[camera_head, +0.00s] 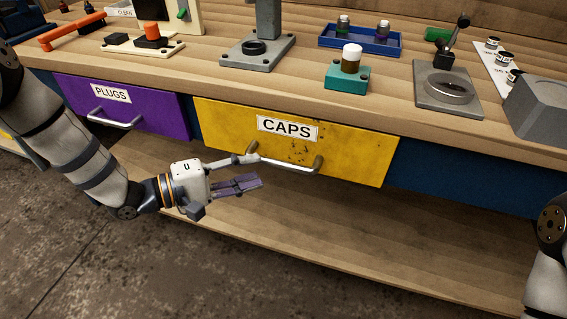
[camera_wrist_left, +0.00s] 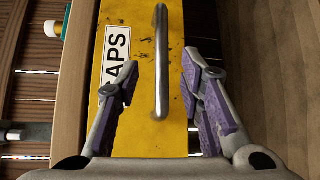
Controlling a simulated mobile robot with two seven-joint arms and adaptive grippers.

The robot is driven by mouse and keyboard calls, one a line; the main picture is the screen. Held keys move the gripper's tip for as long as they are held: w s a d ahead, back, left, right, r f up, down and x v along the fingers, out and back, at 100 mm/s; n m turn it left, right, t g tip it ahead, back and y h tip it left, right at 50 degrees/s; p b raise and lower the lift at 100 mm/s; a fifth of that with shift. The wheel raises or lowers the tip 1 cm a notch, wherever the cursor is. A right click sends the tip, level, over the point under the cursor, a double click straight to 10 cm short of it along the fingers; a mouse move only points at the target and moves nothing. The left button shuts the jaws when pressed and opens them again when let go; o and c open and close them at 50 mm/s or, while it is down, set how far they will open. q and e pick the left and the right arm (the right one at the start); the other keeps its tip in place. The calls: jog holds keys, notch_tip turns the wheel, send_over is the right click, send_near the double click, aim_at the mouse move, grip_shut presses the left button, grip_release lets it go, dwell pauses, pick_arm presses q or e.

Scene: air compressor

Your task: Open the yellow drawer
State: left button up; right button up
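The yellow drawer (camera_head: 365,152) has a worn front with a "CAPS" label and sits beneath the workbench top, apparently closed. Its metal bar handle (camera_head: 285,162) runs across the front below the label. My left gripper (camera_head: 256,170) is open and empty in front of the handle's left part. In the left wrist view, the handle (camera_wrist_left: 161,85) lies between the spread fingers (camera_wrist_left: 160,65), with no visible contact on either side. The yellow front (camera_wrist_left: 150,135) fills the middle of that view. My right gripper is out of view; only part of the right arm shows at the right edge.
A purple drawer (camera_head: 165,112) labelled "PLUGS" is left of the yellow one. The workbench top (camera_head: 215,75) carries several fixtures, including a teal block (camera_head: 347,78) and a blue tray (camera_head: 325,40). A lower wooden shelf (camera_head: 370,240) extends below the drawers.

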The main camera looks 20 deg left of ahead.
aim_at(276, 166)
pick_arm(q)
jog(key=x, duration=0.8)
jog(key=shift+f, duration=0.1)
grip_shut()
